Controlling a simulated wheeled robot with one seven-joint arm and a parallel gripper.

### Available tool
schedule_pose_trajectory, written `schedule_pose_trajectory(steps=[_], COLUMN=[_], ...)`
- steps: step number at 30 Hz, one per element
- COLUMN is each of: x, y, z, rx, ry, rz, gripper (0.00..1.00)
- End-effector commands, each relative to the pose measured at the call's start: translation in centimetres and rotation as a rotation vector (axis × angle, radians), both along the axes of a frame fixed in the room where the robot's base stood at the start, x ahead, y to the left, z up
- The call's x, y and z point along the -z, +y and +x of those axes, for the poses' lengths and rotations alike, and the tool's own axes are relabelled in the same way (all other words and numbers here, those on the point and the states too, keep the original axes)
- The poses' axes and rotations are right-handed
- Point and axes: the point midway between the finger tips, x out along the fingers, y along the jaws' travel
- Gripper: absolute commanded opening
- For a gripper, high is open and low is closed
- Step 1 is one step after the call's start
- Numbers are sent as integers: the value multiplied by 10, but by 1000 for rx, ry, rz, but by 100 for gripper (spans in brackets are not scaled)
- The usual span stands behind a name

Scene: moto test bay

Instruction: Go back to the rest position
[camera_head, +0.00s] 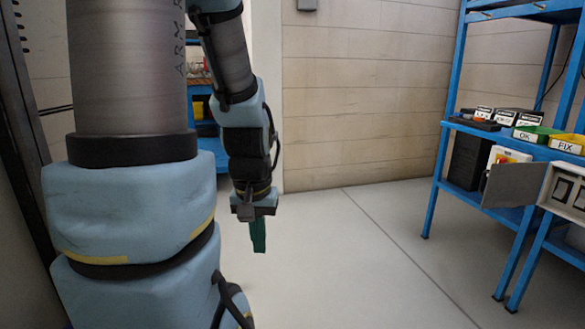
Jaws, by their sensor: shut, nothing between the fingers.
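My gripper (258,238) hangs at the end of my arm, pointing down, in the middle left of the head view. Its green fingers are together with nothing seen between them. It is in free air above the pale floor, well apart from the blue shelf rack on the right. My arm's large upper links fill the left of the view and hide what is behind them.
A blue rack (436,190) stands at the right, with a green OK bin (537,134), a yellow FIX bin (567,145) and grey panel boxes (513,185). Another blue shelf (204,110) shows partly behind my arm. The floor (340,260) between is clear.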

Motion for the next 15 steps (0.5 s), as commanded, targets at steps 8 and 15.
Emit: schedule_pose_trajectory(steps=[8,15], x=[-103,-177], y=[0,0], z=[0,1], rx=[2,2], ry=[-1,-2], rz=[0,0], gripper=[0,0])
